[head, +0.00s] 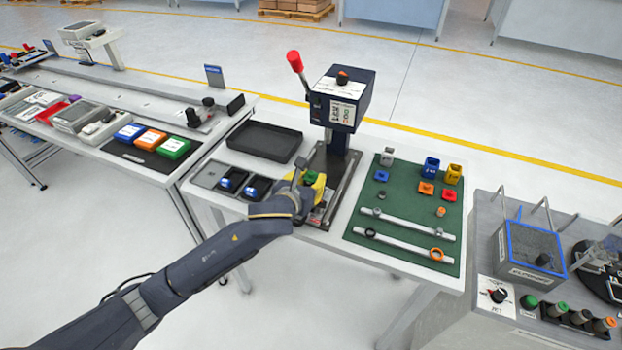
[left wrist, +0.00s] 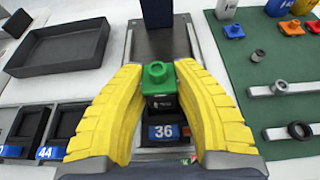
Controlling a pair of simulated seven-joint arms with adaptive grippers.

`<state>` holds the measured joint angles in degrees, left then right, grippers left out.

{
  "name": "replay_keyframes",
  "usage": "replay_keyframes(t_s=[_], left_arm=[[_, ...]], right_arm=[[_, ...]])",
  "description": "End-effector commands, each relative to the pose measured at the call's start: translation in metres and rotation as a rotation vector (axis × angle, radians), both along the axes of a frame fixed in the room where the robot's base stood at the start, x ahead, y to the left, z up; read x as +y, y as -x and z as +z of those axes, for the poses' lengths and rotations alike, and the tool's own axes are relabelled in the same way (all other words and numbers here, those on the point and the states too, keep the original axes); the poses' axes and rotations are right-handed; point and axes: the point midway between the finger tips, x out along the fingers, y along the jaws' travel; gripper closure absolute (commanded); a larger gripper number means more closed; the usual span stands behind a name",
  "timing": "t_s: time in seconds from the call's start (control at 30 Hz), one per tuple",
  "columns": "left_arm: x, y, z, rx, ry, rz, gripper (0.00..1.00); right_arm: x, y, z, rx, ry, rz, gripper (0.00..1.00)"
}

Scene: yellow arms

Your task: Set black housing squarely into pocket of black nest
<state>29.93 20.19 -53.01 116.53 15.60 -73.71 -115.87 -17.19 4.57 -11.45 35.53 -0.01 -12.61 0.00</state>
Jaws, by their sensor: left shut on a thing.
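My left gripper (left wrist: 160,70) is shut, its yellow fingers on either side of a small black housing (left wrist: 162,103) with a green cap (left wrist: 158,78) on top. In the head view the gripper (head: 308,184) is at the foot of the press, and the green cap shows between the fingers. The black nest (left wrist: 168,145) with a blue "36" label lies below the housing, on the press base plate. The fingers and housing hide most of its pocket, so I cannot tell whether the housing is seated. My right gripper is not in view.
The press (head: 341,100) with a red-knobbed lever stands just behind. An empty black tray (head: 264,141) and blue-labelled black trays (head: 256,188) are to the left. A green mat (head: 408,240) with coloured blocks, rings and two light bars is to the right.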

Motion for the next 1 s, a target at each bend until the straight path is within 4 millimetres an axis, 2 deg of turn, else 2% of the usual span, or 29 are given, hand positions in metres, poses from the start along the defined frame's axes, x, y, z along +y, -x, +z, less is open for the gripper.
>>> replay_keyframes(t_s=[0.43,0.47,0.63,0.67,1.0], left_arm=[[0.0003,-0.0004,-0.0055,-0.001,0.0,0.001,0.99],[0.0003,-0.0003,-0.0056,-0.001,0.0,0.001,0.69],[0.0002,-0.0003,-0.0054,-0.001,0.0,0.001,0.49],[0.0002,-0.0003,-0.0054,-0.001,0.0,0.001,0.46],[0.0014,0.0033,-0.0039,-0.001,0.001,0.0,0.46]], right_arm=[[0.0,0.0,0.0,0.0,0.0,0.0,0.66],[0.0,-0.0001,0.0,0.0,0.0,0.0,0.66],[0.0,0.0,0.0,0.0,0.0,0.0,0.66],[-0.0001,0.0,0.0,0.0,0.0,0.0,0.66],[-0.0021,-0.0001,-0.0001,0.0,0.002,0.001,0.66]])
